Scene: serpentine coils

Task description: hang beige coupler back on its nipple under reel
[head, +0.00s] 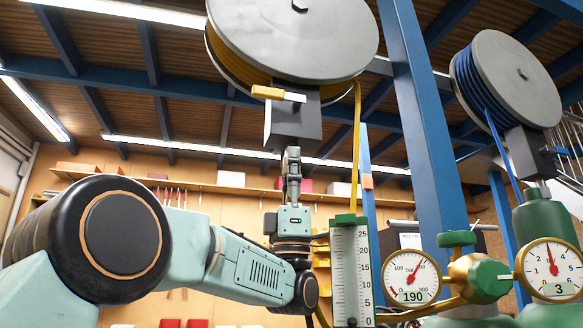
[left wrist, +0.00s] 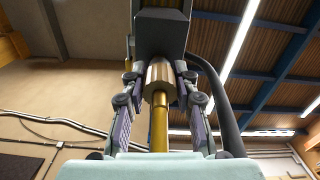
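The reel (head: 295,35), a large grey disc with yellow hose wound behind it, hangs at the top of the head view. A dark grey box (head: 290,125) sits under it and also shows at the top of the left wrist view (left wrist: 161,35). My left gripper (head: 292,160) points up just below this box. In the left wrist view its fingers (left wrist: 160,75) stand on both sides of the beige coupler (left wrist: 159,72) and appear shut on it. The coupler is upright against the box's underside, with a yellow stem below. The nipple is hidden. My right gripper is not in view.
A yellow hose (head: 357,130) hangs right of the box. A scale (head: 350,270), gauges (head: 411,276) and green cylinders (head: 548,240) stand at lower right, beside a blue post (head: 425,120). A second reel (head: 510,80) with blue hose hangs at right.

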